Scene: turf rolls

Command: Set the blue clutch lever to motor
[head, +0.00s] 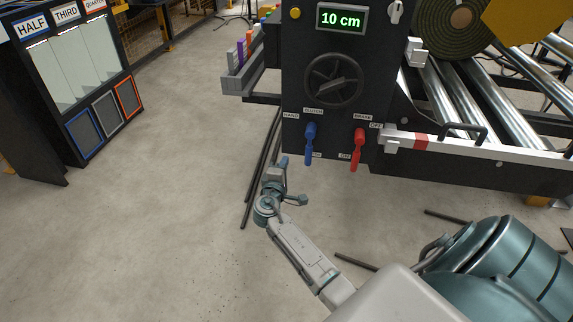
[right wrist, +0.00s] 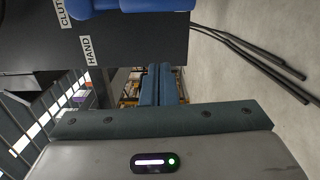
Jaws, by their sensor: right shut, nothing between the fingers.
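The blue clutch lever (head: 310,144) is on the front of the dark control panel (head: 300,60), with its handle pointing down. The HAND label is at its upper left, and a partly hidden label is by its lower end. In the right wrist view, part of the blue lever (right wrist: 150,4) shows at the top edge, near the HAND label. My right gripper (head: 284,161) is just left of and slightly below the lever. Its fingers (right wrist: 158,82) are shut with nothing between them. I cannot tell whether it touches the lever. My left gripper is not in view.
The red brake lever (head: 357,150) is close on the right, handle down toward ON. A handwheel (head: 334,81) and a 10 cm display (head: 342,18) are above. Metal rollers (head: 510,100) are at the right. Dark rods (head: 262,165) lie on the floor. Open floor (head: 140,230) is at the left.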

